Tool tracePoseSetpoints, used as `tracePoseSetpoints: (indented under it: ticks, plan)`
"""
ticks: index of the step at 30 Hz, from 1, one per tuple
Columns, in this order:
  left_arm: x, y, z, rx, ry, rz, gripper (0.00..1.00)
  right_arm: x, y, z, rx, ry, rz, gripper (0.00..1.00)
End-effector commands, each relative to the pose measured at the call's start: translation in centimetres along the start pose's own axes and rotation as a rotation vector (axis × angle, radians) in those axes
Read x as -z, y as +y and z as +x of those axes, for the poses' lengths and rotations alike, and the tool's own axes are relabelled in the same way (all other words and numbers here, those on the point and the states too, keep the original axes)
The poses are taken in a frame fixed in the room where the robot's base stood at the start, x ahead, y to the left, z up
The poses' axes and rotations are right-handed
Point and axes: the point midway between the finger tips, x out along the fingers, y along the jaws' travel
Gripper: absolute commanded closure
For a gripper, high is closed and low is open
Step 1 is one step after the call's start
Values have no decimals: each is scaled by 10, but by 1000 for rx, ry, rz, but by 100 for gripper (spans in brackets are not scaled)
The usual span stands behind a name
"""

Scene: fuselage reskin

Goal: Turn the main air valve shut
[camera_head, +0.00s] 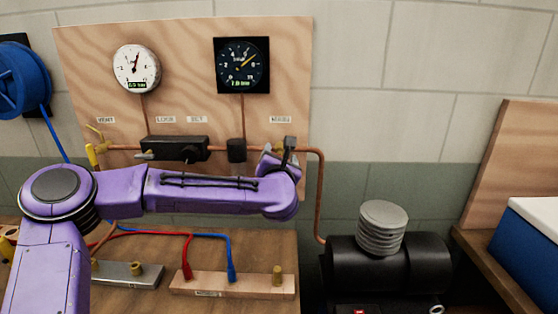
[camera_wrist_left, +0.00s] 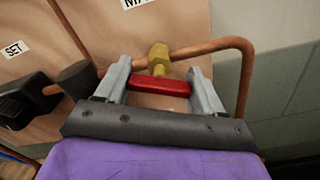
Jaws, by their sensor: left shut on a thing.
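The main air valve is a brass fitting (camera_wrist_left: 158,57) on the copper pipe, with a red handle (camera_wrist_left: 160,87) in front of it. It sits under the MAIN label (camera_head: 280,120) at the right of the wooden board, and my gripper mostly hides it in the head view. My left gripper (camera_head: 286,147) is at the valve. In the left wrist view, its two grey fingers (camera_wrist_left: 160,72) stand at the two ends of the red handle and are shut on it. The handle lies roughly along the pipe, at a slight angle to it. My right gripper is not in view.
The board carries a white gauge (camera_head: 136,68), a dark gauge (camera_head: 241,65), a black regulator block (camera_head: 174,149) and a yellow-handled vent valve (camera_head: 92,154). A black compressor (camera_head: 390,264) stands below right. Red and blue hoses (camera_head: 230,250) reach a bench manifold beneath my arm.

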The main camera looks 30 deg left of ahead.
Motion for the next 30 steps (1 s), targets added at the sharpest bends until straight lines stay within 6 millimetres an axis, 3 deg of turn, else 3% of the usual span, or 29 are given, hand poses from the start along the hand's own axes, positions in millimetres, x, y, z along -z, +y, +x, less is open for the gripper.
tracePoseSetpoints:
  ticks: [13,30]
  plan:
    - [-2,-1,0,-2,-3,423,62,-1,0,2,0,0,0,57]
    - [-1,-3,0,-1,-3,923,62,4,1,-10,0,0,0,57]
